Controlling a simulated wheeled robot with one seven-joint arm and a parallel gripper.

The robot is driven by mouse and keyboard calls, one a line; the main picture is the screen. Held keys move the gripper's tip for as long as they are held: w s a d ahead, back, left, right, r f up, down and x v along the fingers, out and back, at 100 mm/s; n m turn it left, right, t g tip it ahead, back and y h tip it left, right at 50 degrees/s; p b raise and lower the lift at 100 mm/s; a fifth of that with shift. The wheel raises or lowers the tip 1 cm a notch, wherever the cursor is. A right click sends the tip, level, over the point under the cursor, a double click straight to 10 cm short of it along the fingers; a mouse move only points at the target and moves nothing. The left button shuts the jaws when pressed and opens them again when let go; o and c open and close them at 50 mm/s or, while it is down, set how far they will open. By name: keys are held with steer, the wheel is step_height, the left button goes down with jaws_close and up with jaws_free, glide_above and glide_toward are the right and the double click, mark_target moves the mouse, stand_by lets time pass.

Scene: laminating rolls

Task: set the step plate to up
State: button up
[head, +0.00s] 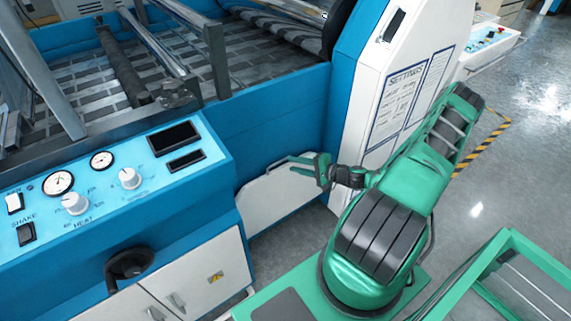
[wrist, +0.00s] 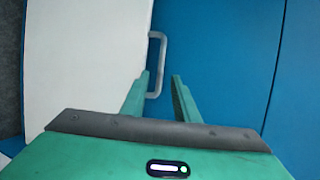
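The step plate (head: 275,203) is a white panel at the foot of the blue machine, left of my gripper in the head view. It fills the left of the wrist view (wrist: 85,60). I cannot tell its exact tilt. A grey loop handle (wrist: 162,50) stands out from its edge; it also shows small in the head view (head: 277,164). My gripper (wrist: 161,76) is open, with its two green fingers on either side of the handle's bar as seen from the wrist. I cannot tell whether they touch it. It also shows near the plate's upper edge in the head view (head: 304,163).
A control panel (head: 110,190) with dials, knobs and switches juts out at the left, above a white cabinet (head: 205,270) with a black handwheel (head: 130,264). A white cabinet side (head: 385,100) stands behind my arm. A green-framed cart (head: 510,245) is at the lower right.

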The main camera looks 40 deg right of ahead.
steer(key=shift+x, duration=2.5)
jaws_close()
